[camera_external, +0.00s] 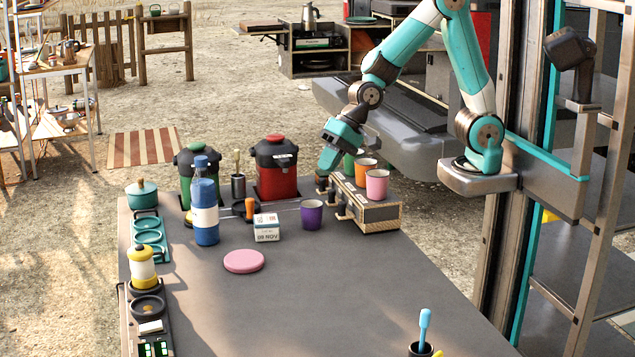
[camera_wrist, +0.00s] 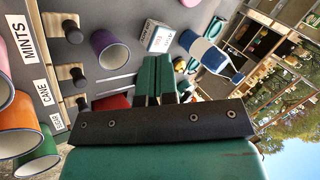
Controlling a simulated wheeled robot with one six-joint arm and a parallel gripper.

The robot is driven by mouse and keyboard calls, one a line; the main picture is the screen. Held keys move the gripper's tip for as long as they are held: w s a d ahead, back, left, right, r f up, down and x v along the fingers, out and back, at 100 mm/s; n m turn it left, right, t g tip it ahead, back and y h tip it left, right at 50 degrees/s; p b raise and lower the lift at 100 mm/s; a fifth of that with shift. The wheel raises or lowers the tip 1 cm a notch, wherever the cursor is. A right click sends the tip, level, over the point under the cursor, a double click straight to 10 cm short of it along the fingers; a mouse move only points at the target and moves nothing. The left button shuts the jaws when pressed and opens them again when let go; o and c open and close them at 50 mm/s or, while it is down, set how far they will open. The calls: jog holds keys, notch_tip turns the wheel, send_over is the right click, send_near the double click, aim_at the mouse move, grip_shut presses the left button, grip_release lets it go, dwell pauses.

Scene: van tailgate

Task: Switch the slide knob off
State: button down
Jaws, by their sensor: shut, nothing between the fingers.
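My gripper (camera_external: 322,184) points down at the back left end of a wooden drawer box (camera_external: 380,216), and in the wrist view its two green fingers (camera_wrist: 156,62) are together with nothing between them. The box has several dark knobs on its front, one being a black knob (camera_wrist: 78,76) in the wrist view, with labels such as MINTS. I cannot tell for certain which part is the slide knob. A control strip (camera_external: 152,327) with a pale block and green-lit panels lies at the table's near left edge, away from my gripper.
Orange (camera_external: 367,168) and pink (camera_external: 377,184) cups stand on the box, with a green one behind. A purple cup (camera_external: 312,216), a small white carton (camera_external: 266,229), a blue bottle (camera_external: 206,212) and a red canister (camera_external: 276,165) stand nearby. The front middle of the table is clear.

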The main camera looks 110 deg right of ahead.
aim_at(247, 203)
jog(key=w+d+f+m+h, duration=0.1)
jog(key=d+f+m, duration=0.1)
jog(key=d, duration=0.2)
jog(key=w+d+f+m+t+h, duration=0.1)
jog(key=w+d+f+m, duration=0.1)
jog(key=d+m, duration=0.1)
jog(key=w+d+f+m+t+h+b, duration=0.1)
jog(key=w+d+f+m, duration=0.1)
jog(key=d, duration=0.3)
jog(key=shift+w+d+m, duration=0.2)
jog(key=shift+d+m, duration=0.2)
jog(key=shift+m, duration=0.2)
jog(key=shift+f, duration=0.15)
jog(key=x, duration=1)
jog(key=shift+d, duration=0.1)
